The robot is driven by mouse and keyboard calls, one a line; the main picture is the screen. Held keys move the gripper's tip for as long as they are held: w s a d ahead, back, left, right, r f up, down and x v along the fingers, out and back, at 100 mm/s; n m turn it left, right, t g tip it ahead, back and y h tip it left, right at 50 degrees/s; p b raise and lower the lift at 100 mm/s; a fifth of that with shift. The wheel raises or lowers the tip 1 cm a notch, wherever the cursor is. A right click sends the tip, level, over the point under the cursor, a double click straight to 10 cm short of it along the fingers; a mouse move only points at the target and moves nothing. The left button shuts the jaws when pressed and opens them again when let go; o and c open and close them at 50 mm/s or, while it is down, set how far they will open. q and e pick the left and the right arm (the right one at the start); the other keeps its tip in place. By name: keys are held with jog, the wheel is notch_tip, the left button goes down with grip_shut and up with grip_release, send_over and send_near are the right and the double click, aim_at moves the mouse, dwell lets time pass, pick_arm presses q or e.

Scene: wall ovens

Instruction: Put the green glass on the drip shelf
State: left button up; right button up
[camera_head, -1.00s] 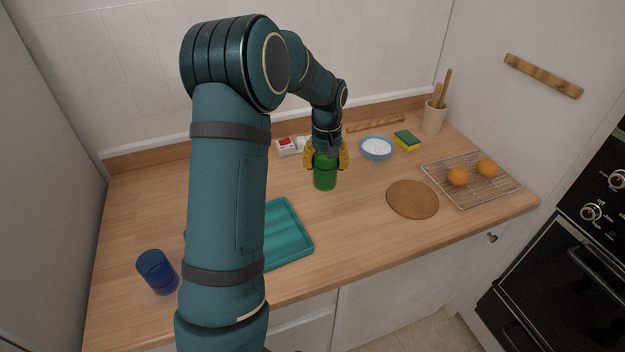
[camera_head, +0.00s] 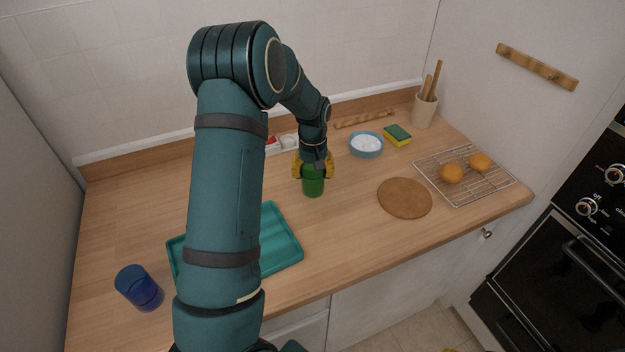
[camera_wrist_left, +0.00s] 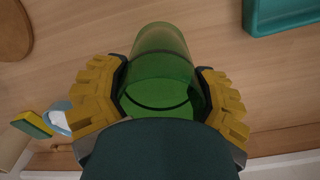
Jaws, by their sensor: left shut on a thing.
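The green glass (camera_head: 313,184) is upright in my left gripper (camera_head: 314,166), at the middle of the counter. The yellow fingers are shut around its upper part. In the left wrist view the green glass (camera_wrist_left: 163,75) lies between both fingers of the left gripper (camera_wrist_left: 163,92). I cannot tell whether its base touches the wood. A teal ribbed tray (camera_head: 282,240), seemingly the drip shelf, lies left and in front of the glass, partly hidden by my left arm. Its corner shows in the left wrist view (camera_wrist_left: 257,22). Only a yellow sliver, possibly my right gripper, shows at the bottom edge.
A blue glass (camera_head: 140,288) stands left of the tray. A round brown board (camera_head: 405,198), a wire rack (camera_head: 440,181) with two oranges, a blue bowl (camera_head: 366,150), a sponge (camera_head: 397,138) and a utensil pot (camera_head: 424,112) lie to the right. Wood between glass and tray is clear.

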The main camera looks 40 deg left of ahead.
aim_at(313, 180)
pick_arm(q)
jog(key=shift+f, duration=1.35)
jog(key=shift+f, duration=0.1)
jog(key=shift+f, duration=0.15)
jog(key=o, duration=1.3)
jog(key=shift+r, duration=0.2)
